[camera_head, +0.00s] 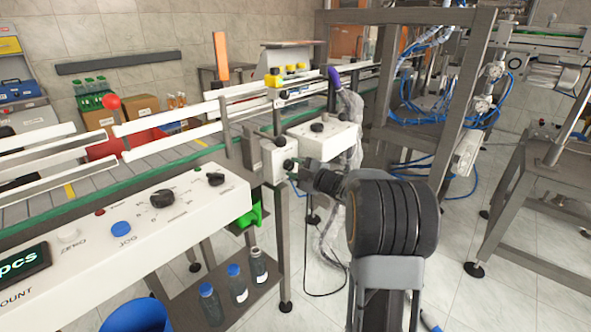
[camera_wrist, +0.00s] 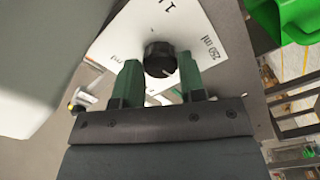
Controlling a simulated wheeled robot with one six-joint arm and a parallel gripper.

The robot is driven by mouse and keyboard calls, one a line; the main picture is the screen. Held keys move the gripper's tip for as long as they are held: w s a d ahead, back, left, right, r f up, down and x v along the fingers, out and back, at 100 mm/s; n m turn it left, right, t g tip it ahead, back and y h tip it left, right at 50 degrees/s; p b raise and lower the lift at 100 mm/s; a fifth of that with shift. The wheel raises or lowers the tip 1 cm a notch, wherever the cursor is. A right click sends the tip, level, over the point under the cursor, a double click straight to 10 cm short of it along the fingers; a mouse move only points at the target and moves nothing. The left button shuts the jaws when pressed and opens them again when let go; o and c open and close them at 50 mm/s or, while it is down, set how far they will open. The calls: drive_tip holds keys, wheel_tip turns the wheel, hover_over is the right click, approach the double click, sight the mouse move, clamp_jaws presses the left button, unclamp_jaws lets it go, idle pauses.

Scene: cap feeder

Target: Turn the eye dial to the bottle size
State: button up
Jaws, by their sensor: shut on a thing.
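The eye dial is a round black knob (camera_wrist: 160,59) on a white plate (camera_wrist: 150,22) in the wrist view. The plate reads "250 ml" on the right, "1 l" at the top and a partly cut-off "ml" label on the left. A small pale mark shows on the knob's lower right side; its exact setting is hard to read. The green fingers of my gripper (camera_wrist: 159,80) stand on either side of the knob and are shut on it. In the head view my gripper (camera_head: 291,164) is at the white box (camera_head: 273,164) at the conveyor's end, where the dial is hidden.
A control panel (camera_head: 130,225) with knobs and buttons fronts the conveyor on the left. Three bottles (camera_head: 237,284) stand on the shelf below. A green bin (camera_head: 250,215) hangs under the box, and another white box (camera_head: 322,138) with a black knob stands behind.

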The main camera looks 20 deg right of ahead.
drive_tip(key=o, duration=0.9)
drive_tip(key=p+v, duration=0.1)
drive_tip(key=v, duration=1.3)
drive_tip(key=shift+a, duration=0.1)
